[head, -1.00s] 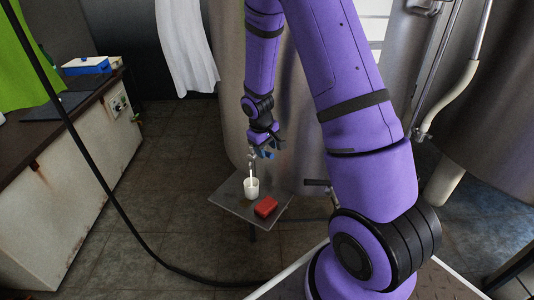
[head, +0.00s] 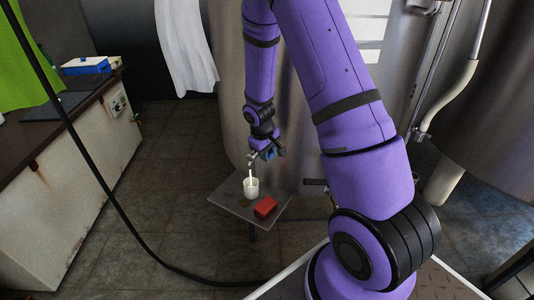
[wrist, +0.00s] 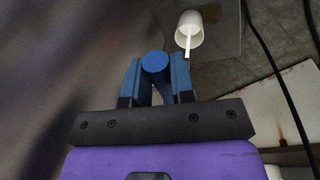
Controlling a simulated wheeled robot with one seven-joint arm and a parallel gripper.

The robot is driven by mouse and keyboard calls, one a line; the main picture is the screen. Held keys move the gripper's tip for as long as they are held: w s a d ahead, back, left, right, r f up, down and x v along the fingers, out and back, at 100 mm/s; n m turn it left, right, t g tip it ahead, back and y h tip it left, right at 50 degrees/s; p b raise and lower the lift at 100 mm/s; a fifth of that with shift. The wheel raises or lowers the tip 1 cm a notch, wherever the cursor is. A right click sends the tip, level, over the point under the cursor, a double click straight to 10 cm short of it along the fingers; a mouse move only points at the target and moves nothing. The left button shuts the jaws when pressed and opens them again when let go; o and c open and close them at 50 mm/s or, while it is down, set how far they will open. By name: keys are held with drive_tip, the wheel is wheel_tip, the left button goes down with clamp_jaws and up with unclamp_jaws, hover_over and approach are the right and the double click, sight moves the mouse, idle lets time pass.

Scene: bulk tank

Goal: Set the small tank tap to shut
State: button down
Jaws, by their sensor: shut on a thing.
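The small tank tap (head: 250,160) is a small grey fitting low on the big steel tank (head: 232,110). In the wrist view a round blue knob (wrist: 155,63) sits between the blue fingers of my gripper (wrist: 154,72). My gripper (head: 264,154) is shut on this knob, which I take for the tap's handle. The fingers hide much of the tap, so I cannot read its setting. A white cup (head: 251,188) stands below; it also shows in the wrist view (wrist: 189,30). A thin white line runs between tap and cup; I cannot tell whether it is liquid.
The cup and a red block (head: 265,206) stand on a small grey stand (head: 225,198). A dark hose (head: 115,203) crosses the floor to the left. A counter (head: 70,165) stands at far left.

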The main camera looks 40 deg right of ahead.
drive_tip(key=shift+w+d+n+t, duration=0.2)
drive_tip(key=shift+d+n, duration=0.45)
drive_tip(key=shift+n, duration=0.25)
drive_tip(key=shift+w+d+n+t, duration=0.15)
drive_tip(key=shift+d+n, duration=0.45)
drive_tip(key=shift+n, duration=0.3)
drive_tip(key=c, duration=1)
unclamp_jaws()
drive_tip(key=shift+o, duration=0.2)
drive_tip(key=v, duration=1)
drive_tip(key=shift+r, duration=0.4)
